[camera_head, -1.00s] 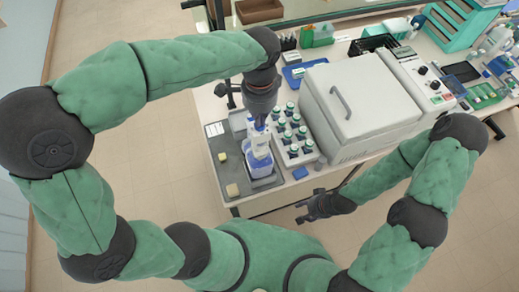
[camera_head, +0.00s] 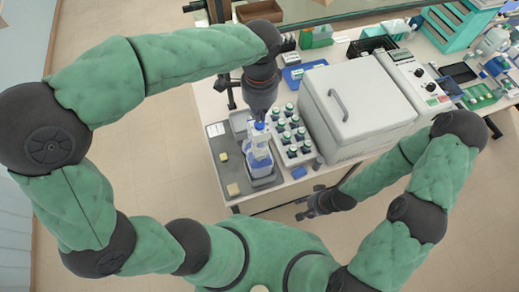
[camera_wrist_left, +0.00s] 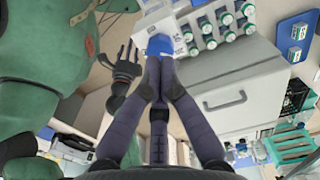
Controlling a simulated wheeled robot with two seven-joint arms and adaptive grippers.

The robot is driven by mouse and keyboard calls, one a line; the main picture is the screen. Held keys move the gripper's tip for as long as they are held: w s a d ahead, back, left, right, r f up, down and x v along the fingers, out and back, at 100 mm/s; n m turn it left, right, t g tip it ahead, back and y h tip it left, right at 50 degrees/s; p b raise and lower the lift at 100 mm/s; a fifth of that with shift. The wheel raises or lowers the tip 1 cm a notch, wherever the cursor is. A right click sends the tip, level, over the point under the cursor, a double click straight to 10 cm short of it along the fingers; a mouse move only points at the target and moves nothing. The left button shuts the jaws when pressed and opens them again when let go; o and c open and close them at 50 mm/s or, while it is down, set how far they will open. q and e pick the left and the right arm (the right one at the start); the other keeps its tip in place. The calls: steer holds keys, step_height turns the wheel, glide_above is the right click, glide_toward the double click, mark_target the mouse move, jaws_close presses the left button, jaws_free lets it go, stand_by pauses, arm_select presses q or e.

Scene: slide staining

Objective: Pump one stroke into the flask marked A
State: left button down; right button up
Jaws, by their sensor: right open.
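A clear and white pump bottle with a blue lower part (camera_head: 259,165) stands on the grey tray (camera_head: 236,186). My left gripper (camera_head: 260,116) points down directly above the pump head. In the left wrist view its fingertips (camera_wrist_left: 157,66) are together, with nothing visible between them; whether they touch the head I cannot tell. My right gripper (camera_head: 305,208) is open and empty off the bench's front edge. No letter A is readable; a separate flask cannot be made out.
A rack of several bottles with dark green caps (camera_head: 292,137) stands just right of the pump bottle. A large grey lidded box (camera_head: 362,105) is beyond it. Free floor lies in front of the bench.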

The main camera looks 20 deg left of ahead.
stand_by(0.5)
arm_select(q)
steer(key=shift+r+p, duration=2.05)
steer(key=shift+r, duration=0.5)
steer(key=shift+f, duration=0.1)
